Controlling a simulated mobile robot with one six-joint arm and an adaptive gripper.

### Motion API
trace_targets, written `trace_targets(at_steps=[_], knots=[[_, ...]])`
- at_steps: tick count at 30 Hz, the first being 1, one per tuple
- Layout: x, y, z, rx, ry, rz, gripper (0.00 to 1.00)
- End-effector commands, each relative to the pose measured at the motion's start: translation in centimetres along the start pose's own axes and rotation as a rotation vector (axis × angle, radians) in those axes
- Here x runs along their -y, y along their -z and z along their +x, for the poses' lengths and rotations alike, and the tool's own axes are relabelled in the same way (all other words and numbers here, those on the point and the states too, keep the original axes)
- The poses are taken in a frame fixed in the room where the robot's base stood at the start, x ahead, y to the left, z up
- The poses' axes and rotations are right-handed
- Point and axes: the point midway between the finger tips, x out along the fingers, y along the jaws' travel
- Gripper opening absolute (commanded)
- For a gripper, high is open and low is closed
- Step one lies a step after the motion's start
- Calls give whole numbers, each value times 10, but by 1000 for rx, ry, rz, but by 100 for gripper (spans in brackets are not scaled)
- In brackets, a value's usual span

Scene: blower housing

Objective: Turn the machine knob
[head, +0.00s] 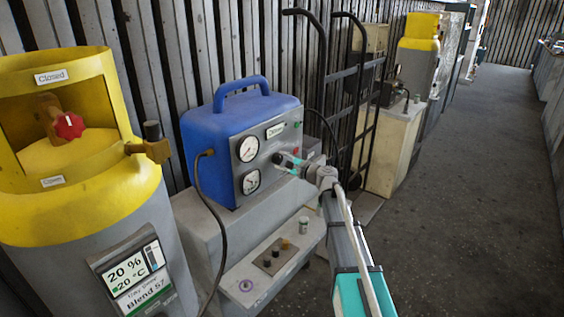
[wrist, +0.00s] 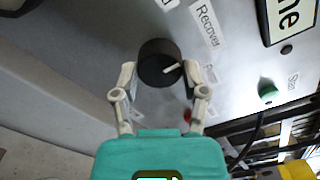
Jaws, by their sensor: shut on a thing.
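The blue machine (head: 222,128) stands on a grey cabinet, with a grey front panel that holds two round gauges. Its black knob (wrist: 158,62) with a white pointer line shows in the wrist view, between the two fingers of my gripper (wrist: 160,80). The fingers are closed on the knob from both sides, near its lower edge in that view. A label reading "Recover" (wrist: 208,24) is beside the knob; other labels are partly hidden by the fingers.
A yellow-topped cylinder (head: 95,200) with a red valve knob (head: 69,125) stands at the left. A black hand truck (head: 345,90) stands behind the machine. A shelf with small knobs (head: 270,262) is below. The floor aisle at the right is clear.

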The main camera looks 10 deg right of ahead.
Motion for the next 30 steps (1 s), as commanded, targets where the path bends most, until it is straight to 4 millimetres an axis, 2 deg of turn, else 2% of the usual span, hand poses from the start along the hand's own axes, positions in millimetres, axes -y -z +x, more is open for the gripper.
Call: trace_targets(at_steps=[30], knots=[[3, 0, 1, -1, 2, -929, 9]])
